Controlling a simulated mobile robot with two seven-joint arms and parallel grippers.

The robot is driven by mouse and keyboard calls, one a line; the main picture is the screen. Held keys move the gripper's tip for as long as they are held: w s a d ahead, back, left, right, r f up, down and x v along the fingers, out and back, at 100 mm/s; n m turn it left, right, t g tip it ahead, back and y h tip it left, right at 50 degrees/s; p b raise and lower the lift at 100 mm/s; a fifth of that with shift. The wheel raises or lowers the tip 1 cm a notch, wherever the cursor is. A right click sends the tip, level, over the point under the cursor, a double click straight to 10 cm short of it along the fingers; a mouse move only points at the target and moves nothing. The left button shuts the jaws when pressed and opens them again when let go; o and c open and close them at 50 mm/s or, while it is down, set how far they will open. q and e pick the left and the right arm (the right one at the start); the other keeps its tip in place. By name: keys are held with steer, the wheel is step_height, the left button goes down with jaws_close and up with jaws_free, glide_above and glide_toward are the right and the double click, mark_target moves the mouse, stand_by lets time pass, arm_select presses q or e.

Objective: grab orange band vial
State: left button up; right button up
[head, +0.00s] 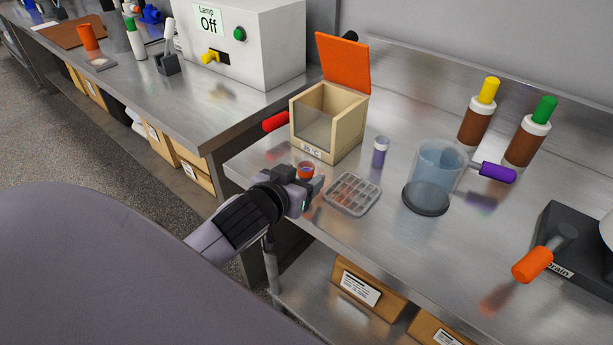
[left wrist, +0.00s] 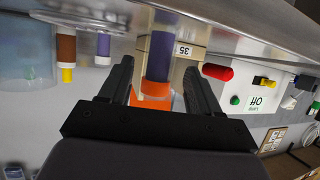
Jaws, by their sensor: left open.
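The orange band vial (head: 306,171) stands on the metal bench in front of the beige box, its orange top showing above my gripper. My left gripper (head: 308,186) is right beside it and hides its lower part. In the left wrist view, which is upside down, the vial (left wrist: 160,55) shows a purple body and an orange end between the two fingers of my left gripper (left wrist: 159,75). The gripper is open, with a gap on each side of the vial. A second vial (head: 380,152) with a white top stands farther right. My right gripper is not in view.
The beige box (head: 345,140) with a raised orange lid stands just behind. A gridded tray (head: 352,194) lies close to the right of the gripper. A glass beaker (head: 436,175) with a purple handle and two brown bottles (head: 477,122) (head: 525,143) stand beyond.

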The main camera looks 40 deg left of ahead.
mark_target(309, 173)
arm_select(q)
steer(key=shift+x, duration=1.85)
steer(key=shift+d, duration=0.15)
steer(key=c, duration=1)
steer(key=shift+c, duration=0.2)
steer(key=shift+r, duration=0.1)
